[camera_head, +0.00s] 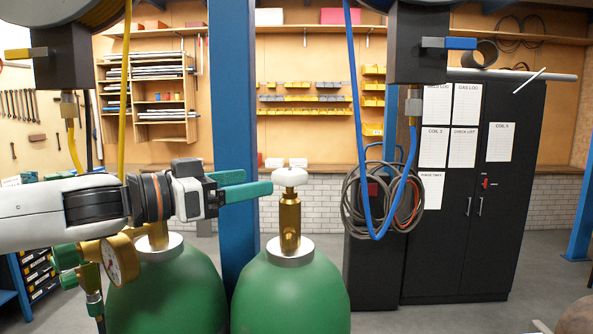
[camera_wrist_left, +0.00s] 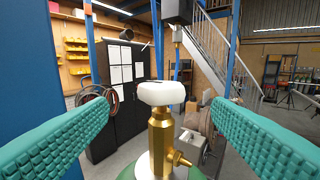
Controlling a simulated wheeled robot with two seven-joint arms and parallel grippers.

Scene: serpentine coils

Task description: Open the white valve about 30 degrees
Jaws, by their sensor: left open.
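In the left wrist view the white valve (camera_wrist_left: 162,93) sits ahead between the two green fingers, touching neither. The brass body below it has a side outlet (camera_wrist_left: 182,160). My right gripper is not in view.
A second green cylinder (camera_head: 165,295) with a brass pressure gauge (camera_head: 113,262) stands to the left, under my left arm. A blue post (camera_head: 232,100) rises behind the cylinders. A blue hose (camera_head: 376,225) hangs to the right. A dark cabinet (camera_head: 460,240) stands behind.

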